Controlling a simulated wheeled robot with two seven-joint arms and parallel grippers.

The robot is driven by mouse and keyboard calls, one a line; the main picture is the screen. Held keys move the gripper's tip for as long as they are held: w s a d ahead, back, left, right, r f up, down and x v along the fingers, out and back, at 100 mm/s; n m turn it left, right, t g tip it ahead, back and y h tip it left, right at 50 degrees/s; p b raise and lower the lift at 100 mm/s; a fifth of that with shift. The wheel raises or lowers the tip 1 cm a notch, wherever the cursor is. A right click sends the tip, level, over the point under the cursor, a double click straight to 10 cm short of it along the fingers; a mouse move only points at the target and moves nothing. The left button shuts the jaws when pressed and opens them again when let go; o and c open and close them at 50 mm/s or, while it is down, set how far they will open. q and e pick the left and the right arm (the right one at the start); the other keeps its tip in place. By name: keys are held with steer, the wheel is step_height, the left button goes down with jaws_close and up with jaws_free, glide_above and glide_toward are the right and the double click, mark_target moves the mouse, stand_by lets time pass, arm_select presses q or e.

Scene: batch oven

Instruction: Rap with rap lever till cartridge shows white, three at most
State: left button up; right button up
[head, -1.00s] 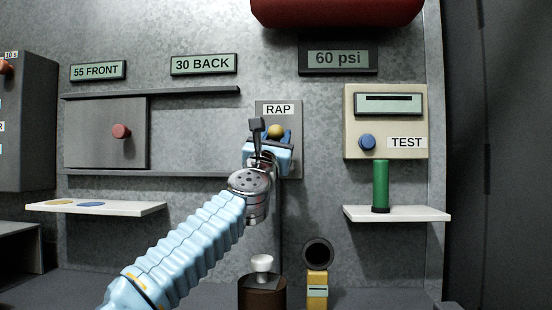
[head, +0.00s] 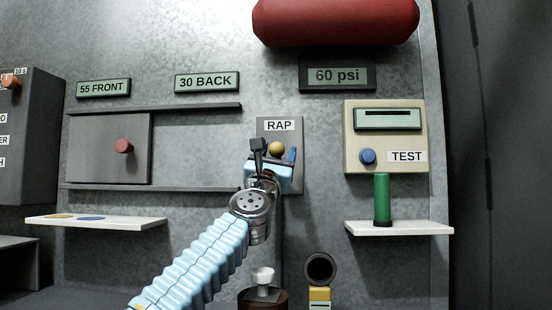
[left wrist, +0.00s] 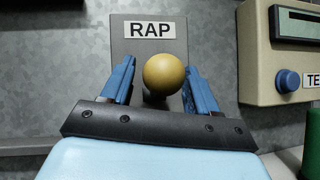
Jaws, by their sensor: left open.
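The rap lever's yellow ball knob (head: 275,149) stands in front of a grey plate with a RAP label (head: 279,125). In the left wrist view the knob (left wrist: 164,75) sits between the two blue fingers of my left gripper (left wrist: 160,82). The fingers are open, with a gap visible on each side of the knob. In the head view my left gripper (head: 272,168) is at the plate and hides the lever below the knob. A yellow block (head: 319,295) under a dark round opening is cut by the bottom edge; I cannot tell whether it is the cartridge. My right gripper is not in view.
A green cylinder (head: 382,199) stands on a white shelf (head: 430,228) below the TEST box (head: 386,138). A sliding panel with a red knob (head: 124,146) is at left. A red tank (head: 335,20) hangs above. A white-knobbed brown cylinder (head: 263,298) stands below.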

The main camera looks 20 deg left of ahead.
arm_select(q)
steer(key=shift+s+f, duration=0.2)
steer(key=shift+f, duration=0.1)
steer(key=b+v, duration=0.9)
steer(key=v, duration=0.4)
steer(key=shift+s, duration=0.1)
